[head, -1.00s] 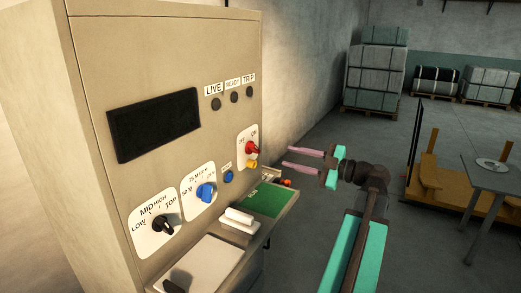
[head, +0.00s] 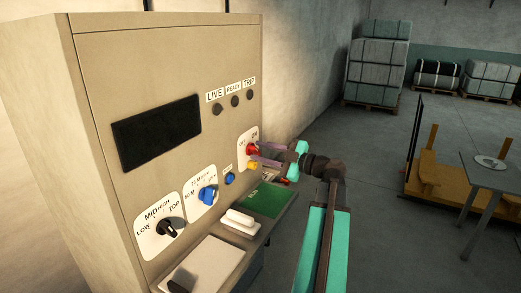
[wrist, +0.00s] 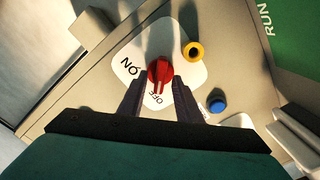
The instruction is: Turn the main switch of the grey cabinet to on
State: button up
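The grey cabinet (head: 90,90), beige-grey in this light, fills the left of the head view. Its main switch is a red rotary knob (head: 251,150) on a white plate marked OFF and ON. In the wrist view the red knob (wrist: 160,70) has its grip pointing toward the OFF label. My gripper (head: 262,154) is at the switch; its fingers also show in the wrist view (wrist: 158,84). They are open, one on each side of the knob's grip, with small gaps seeming to remain. Whether they touch it is hard to tell.
A yellow button (wrist: 193,51) and a blue button (wrist: 217,106) sit close to the switch. A blue knob (head: 207,194) and a black knob (head: 171,228) are lower left. A shelf with a green panel (head: 265,199) juts out below.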

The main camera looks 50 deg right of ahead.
jog(key=shift+w, duration=0.35)
grip_shut()
